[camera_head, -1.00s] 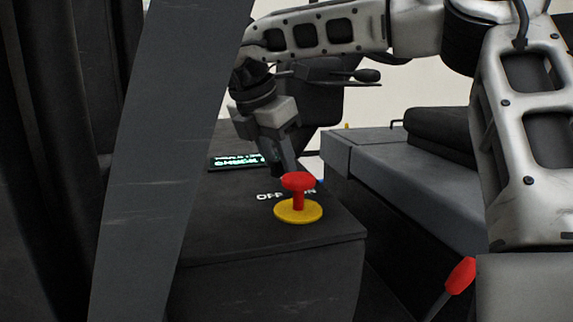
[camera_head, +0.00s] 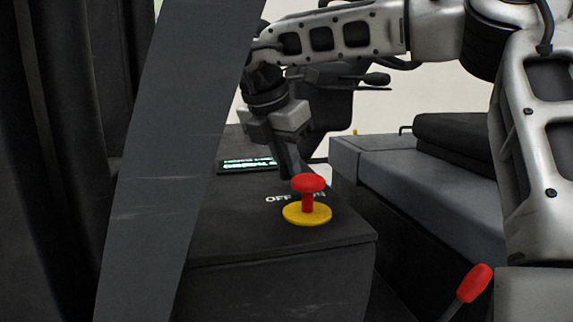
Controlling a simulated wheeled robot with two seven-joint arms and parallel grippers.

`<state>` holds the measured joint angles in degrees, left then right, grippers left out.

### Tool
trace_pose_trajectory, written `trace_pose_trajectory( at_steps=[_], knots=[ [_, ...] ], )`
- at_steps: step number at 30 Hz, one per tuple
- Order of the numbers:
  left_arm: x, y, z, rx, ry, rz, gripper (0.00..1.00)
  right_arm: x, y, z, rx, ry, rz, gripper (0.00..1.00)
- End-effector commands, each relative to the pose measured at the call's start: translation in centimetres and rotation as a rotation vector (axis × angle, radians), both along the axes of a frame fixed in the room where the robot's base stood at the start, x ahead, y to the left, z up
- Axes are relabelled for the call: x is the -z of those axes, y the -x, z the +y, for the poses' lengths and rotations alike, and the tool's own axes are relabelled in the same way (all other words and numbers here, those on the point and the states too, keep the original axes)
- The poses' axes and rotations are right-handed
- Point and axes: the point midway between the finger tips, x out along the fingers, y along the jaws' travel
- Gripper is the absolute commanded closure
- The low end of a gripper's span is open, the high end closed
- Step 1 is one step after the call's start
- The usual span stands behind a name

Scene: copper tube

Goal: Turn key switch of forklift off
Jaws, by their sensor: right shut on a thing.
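The forklift's dark console (camera_head: 285,250) fills the lower middle of the head view. Its top carries the white label OFF (camera_head: 277,199) and a partly covered ON label. A red mushroom button on a yellow disc (camera_head: 308,213) stands at the front of the console top. My right gripper (camera_head: 289,172) points down just behind the red button, over the OFF/ON labels. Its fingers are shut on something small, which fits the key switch. The switch itself is hidden behind the fingers and the button, so I cannot see which way it is turned. My left gripper is not in view.
A lit display (camera_head: 247,165) lies on the console left of the gripper. A dark grey post (camera_head: 170,160) crosses the left side. A grey side body (camera_head: 410,190) with a dark cushion is at right. A red-knobbed lever (camera_head: 480,280) rises at lower right.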

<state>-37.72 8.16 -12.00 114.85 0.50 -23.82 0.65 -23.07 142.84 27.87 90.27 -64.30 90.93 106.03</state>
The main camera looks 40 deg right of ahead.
Motion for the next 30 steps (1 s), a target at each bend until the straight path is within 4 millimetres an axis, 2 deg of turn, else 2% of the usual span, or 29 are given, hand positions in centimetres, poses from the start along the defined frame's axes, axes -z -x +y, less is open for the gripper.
trace_pose_trajectory(
  at_steps=[3, 11, 21, 30],
  knots=[
    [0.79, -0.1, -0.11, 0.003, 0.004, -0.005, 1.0, 0.26, 0.02, 0.02, -0.083, 0.0, -0.006, 1.0],
    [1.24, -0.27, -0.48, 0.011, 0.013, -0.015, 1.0, 0.22, 0.12, -0.03, -0.32, 0.002, -0.005, 1.0],
    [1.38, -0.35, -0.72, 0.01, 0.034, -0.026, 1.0, 0.05, 0.18, -0.08, -0.635, 0.001, -0.004, 1.0],
    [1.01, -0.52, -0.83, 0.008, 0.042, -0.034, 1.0, -0.03, 0.24, -0.11, -0.842, 0.0, -0.002, 1.0]
  ],
)
